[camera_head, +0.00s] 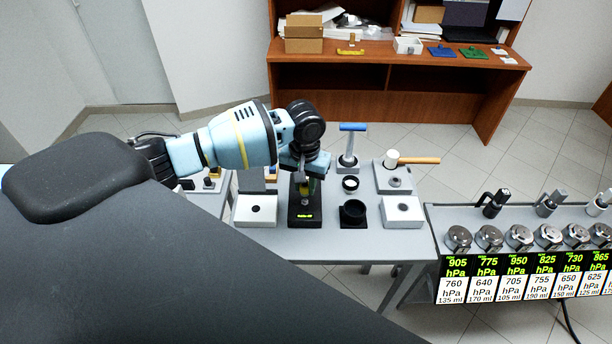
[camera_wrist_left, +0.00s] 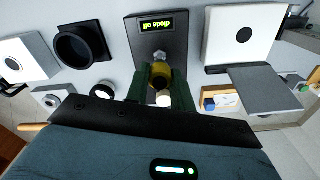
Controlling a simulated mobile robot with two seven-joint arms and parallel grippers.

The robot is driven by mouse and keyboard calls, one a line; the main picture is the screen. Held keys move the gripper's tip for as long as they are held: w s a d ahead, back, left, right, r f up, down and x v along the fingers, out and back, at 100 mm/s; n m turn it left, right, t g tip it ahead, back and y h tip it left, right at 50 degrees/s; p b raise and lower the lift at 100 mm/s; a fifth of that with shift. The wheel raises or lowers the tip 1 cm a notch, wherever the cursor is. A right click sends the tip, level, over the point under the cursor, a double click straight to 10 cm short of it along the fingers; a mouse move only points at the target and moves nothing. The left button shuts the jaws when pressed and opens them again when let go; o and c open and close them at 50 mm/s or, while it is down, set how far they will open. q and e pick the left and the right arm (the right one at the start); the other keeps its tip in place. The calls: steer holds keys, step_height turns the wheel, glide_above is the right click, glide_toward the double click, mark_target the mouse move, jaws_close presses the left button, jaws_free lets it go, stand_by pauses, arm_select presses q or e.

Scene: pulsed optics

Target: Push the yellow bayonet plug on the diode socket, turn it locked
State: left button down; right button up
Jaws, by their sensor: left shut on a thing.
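The yellow bayonet plug (camera_wrist_left: 159,72) is between the two dark green fingers of my left gripper (camera_wrist_left: 161,84) in the left wrist view. The gripper is shut on it. The diode socket's black base (camera_head: 305,216) stands on the grey table. Its small display reads "diode off" in the wrist view (camera_wrist_left: 158,23), upside down there. In the head view my left gripper (camera_head: 307,184) is right over this base, pointing down. The fingers and plug hide the socket opening, so I cannot tell whether the plug is seated. My right gripper is out of view.
White blocks with dark holes stand left (camera_head: 256,210) and right (camera_head: 401,211) of the socket base. A black ring holder (camera_head: 352,213) is close on the right. A blue-topped T-handle tool (camera_head: 353,128) and a mallet (camera_head: 415,160) stand behind. A gauge rack (camera_head: 520,275) is farther right.

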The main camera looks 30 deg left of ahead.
arm_select(q)
steer(key=shift+f, duration=0.6)
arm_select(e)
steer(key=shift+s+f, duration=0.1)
arm_select(q)
steer(key=shift+r+n+p, duration=0.25)
steer(key=shift+n+p, duration=0.1)
steer(key=shift+n, duration=0.05)
steer(key=shift+f+n, duration=0.1)
steer(key=shift+n, duration=0.5)
steer(key=shift+f+n, duration=0.25)
steer(key=shift+n, duration=1.05)
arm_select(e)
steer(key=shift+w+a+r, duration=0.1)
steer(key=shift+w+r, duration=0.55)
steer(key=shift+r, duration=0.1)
